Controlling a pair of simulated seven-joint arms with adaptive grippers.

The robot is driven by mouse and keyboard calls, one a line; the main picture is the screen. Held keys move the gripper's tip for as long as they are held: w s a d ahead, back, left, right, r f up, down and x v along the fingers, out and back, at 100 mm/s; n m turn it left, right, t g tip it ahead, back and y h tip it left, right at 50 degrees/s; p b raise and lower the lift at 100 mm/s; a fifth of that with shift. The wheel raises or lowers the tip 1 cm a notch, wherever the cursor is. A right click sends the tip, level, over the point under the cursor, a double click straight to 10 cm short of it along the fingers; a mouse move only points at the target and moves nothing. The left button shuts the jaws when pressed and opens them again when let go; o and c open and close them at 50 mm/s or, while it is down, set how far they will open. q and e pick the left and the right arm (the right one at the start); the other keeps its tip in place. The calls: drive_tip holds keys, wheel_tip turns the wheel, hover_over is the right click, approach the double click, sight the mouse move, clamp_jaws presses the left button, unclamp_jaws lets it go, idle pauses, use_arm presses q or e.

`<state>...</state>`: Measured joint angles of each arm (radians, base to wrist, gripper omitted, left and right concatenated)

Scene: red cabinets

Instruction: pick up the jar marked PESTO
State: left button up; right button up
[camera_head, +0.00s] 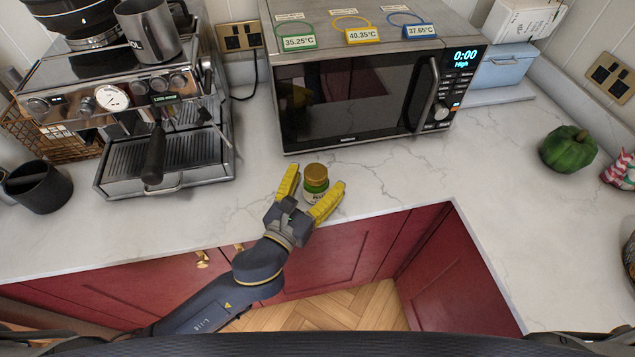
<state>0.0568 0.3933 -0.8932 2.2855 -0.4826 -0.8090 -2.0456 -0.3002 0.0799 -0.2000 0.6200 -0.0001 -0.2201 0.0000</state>
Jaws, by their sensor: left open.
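A small jar (316,182) with a gold-brown lid and green contents stands upright on the white marble counter, in front of the microwave. Part of a pale label shows low on it, but I cannot read it fully. My left gripper (314,186) has yellow fingers spread open, one on each side of the jar. I cannot tell whether either finger touches it. The lower part of the jar is partly hidden by the gripper. My right gripper is not in view.
A microwave (360,95) stands just behind the jar, with coloured temperature tags on top. A coffee machine (165,140) and a dark mug (38,187) are at left. A green pepper (568,149) sits at right. The counter's front edge lies close to the jar.

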use_arm(q)
drive_tip(key=c, duration=1.5)
drive_tip(key=shift+c, duration=0.4)
drive_tip(key=shift+r, duration=0.15)
